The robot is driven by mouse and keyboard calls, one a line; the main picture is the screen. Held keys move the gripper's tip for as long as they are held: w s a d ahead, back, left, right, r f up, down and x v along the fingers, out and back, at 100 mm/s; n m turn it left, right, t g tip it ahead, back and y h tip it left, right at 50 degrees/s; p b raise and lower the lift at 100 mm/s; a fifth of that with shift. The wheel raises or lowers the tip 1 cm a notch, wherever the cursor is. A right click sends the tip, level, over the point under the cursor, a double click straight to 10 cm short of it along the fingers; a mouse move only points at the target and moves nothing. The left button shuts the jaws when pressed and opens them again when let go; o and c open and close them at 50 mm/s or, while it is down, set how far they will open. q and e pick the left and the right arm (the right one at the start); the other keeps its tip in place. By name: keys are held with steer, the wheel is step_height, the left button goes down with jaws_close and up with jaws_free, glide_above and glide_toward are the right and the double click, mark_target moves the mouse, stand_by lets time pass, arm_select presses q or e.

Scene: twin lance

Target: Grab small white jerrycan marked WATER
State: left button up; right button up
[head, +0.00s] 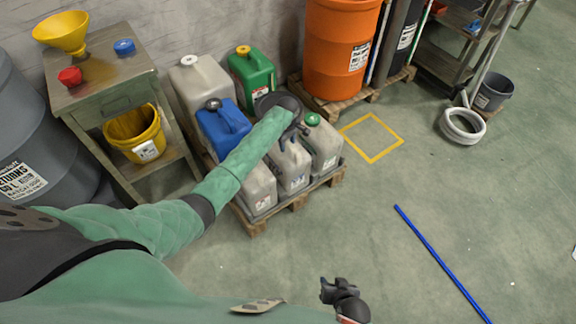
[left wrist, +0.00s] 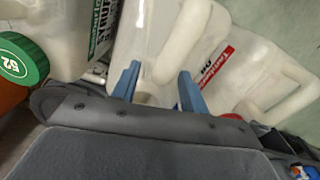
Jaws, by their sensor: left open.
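Several jerrycans stand close together on a wooden pallet (head: 258,228). In the front row are whitish cans: a left one (head: 258,192), a middle one (head: 291,168) and a right one with a green cap (head: 323,150). I cannot read WATER on any of them. My left gripper (head: 293,140) is open above the middle and right cans. In the left wrist view its two blue fingers (left wrist: 158,90) straddle the handle area of a white can (left wrist: 143,32); contact is unclear. My right gripper (head: 342,292) is low in the head view, away from the cans; its jaw opening is unclear.
A blue can (head: 222,128), a green can (head: 252,72) and a grey-white can (head: 203,82) stand behind. An orange drum (head: 338,45) stands at the back. A metal table (head: 110,80) is left. A blue rod (head: 440,262) lies on otherwise open floor at right.

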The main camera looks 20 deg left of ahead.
arm_select(q)
steer(key=shift+f, duration=0.1)
jaws_close()
stand_by(0.3)
